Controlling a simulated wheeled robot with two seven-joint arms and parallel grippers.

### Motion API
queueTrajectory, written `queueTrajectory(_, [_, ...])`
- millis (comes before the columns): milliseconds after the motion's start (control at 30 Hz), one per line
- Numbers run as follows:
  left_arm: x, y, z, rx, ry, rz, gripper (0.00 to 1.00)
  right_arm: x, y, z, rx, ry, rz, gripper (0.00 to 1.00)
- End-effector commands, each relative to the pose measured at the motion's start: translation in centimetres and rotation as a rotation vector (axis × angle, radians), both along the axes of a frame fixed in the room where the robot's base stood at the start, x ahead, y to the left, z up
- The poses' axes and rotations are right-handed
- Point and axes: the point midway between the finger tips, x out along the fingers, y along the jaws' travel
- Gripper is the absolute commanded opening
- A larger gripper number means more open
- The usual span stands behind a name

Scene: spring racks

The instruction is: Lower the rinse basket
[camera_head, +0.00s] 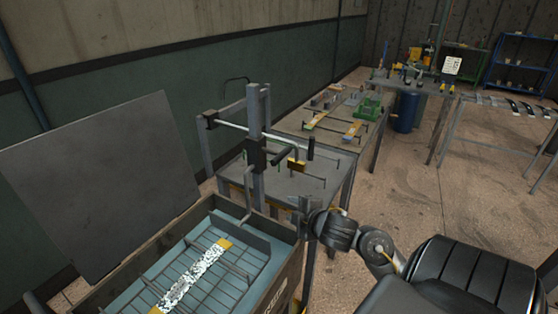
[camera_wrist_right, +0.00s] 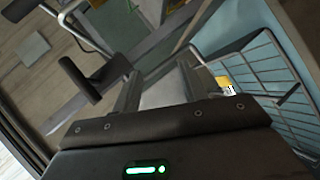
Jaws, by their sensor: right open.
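The rinse basket (camera_head: 236,268) is a wire grid inside the teal-lined tank (camera_head: 290,236) in the head view. A speckled strip with yellow ends (camera_head: 190,275) lies in it. A grey post (camera_head: 256,150) with a crossbar, a hooked rod and a black handle (camera_head: 311,148) stands behind the tank. My right gripper (camera_head: 308,207) is beside the tank's right corner, partly hidden by its wrist. In the right wrist view the gripper (camera_wrist_right: 160,85) is open, with nothing seen between its fingers. The basket's wires (camera_wrist_right: 265,75) are to its right, a black handle (camera_wrist_right: 88,82) to its left. My left gripper is out of view.
A dark upright panel (camera_head: 100,180) stands left of the tank. A grey table (camera_head: 325,178) is behind the post, and a longer bench (camera_head: 290,122) with yellow-ended strips lies beyond. A blue barrel (camera_head: 407,110) stands farther back. Open floor (camera_head: 400,195) is at the right.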

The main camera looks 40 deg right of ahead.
Motion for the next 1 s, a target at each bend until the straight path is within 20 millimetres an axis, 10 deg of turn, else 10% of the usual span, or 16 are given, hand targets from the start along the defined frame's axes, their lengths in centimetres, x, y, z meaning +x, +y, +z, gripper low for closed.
queueTrajectory(100, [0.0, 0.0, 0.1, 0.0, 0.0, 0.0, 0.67, 2.2, -3.3, 6.4, -0.209, -0.11, 0.105, 0.43])
queueTrajectory(300, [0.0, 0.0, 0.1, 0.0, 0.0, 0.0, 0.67, 3.0, -5.4, 11.5, -0.397, -0.183, 0.198, 0.43])
queueTrajectory(567, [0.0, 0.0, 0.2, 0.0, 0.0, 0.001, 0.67, 3.6, -5.7, 11.9, -0.412, -0.19, 0.207, 0.43])
queueTrajectory(1000, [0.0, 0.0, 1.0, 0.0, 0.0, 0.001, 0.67, 10.9, -6.4, 10.6, -0.407, -0.189, 0.206, 0.43])
